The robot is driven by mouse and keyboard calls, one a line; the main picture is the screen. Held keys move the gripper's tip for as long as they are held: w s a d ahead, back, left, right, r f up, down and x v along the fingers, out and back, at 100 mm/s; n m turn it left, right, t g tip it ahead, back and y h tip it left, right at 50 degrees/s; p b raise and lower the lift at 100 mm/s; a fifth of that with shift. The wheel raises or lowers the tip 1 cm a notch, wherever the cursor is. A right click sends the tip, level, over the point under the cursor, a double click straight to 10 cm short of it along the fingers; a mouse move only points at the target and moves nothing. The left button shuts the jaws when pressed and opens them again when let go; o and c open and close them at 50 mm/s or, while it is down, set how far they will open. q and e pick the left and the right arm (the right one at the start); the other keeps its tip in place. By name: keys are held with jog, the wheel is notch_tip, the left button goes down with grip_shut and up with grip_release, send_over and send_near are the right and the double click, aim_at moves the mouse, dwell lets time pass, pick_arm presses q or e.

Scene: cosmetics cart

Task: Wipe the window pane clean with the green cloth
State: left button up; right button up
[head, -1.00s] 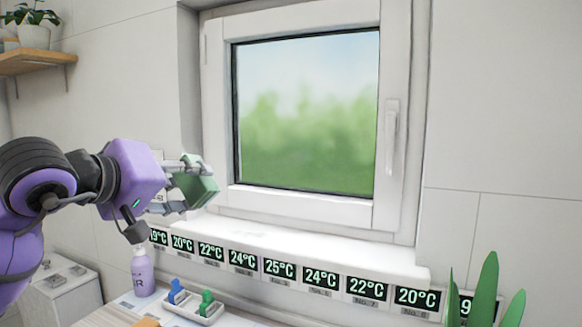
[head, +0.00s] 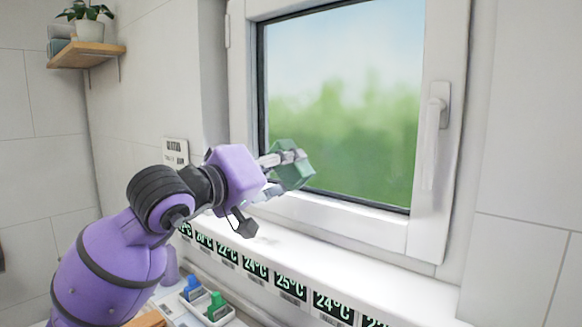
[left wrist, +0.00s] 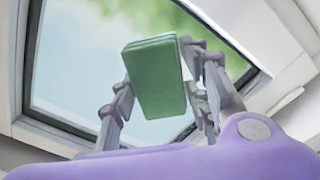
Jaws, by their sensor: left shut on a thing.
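The window pane (head: 340,100) fills the upper middle of the head view, with blurred green and pale blue showing in it. My left gripper (head: 284,163) is shut on the green cloth (head: 296,172), a folded block, in front of the pane's lower left corner. In the left wrist view the cloth (left wrist: 158,78) sits between the fingers of the left gripper (left wrist: 165,90), with the pane (left wrist: 85,60) behind it. I cannot tell whether the cloth touches the glass. My right gripper is not in view.
The white window frame has a handle (head: 436,125) on its right side. Below is a white sill (head: 330,265) with a row of temperature displays (head: 290,284). A tray with blue and green clips (head: 216,307) lies at bottom left. A shelf (head: 87,56) with a plant hangs at upper left.

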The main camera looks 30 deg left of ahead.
aim_at(318, 159)
pick_arm(q)
jog(key=shift+w+r, duration=0.15)
jog(key=shift+w, duration=0.55)
jog(key=shift+w+d+p, duration=0.2)
jog(key=shift+w+p, duration=0.1)
jog(key=shift+w, duration=0.7)
jog(key=shift+w+d, duration=0.15)
jog(key=shift+w, duration=0.75)
jog(key=shift+w+d, duration=0.1)
jog(key=shift+w, duration=0.45)
jog(key=shift+w, duration=0.4)
jog(key=shift+d, duration=0.15)
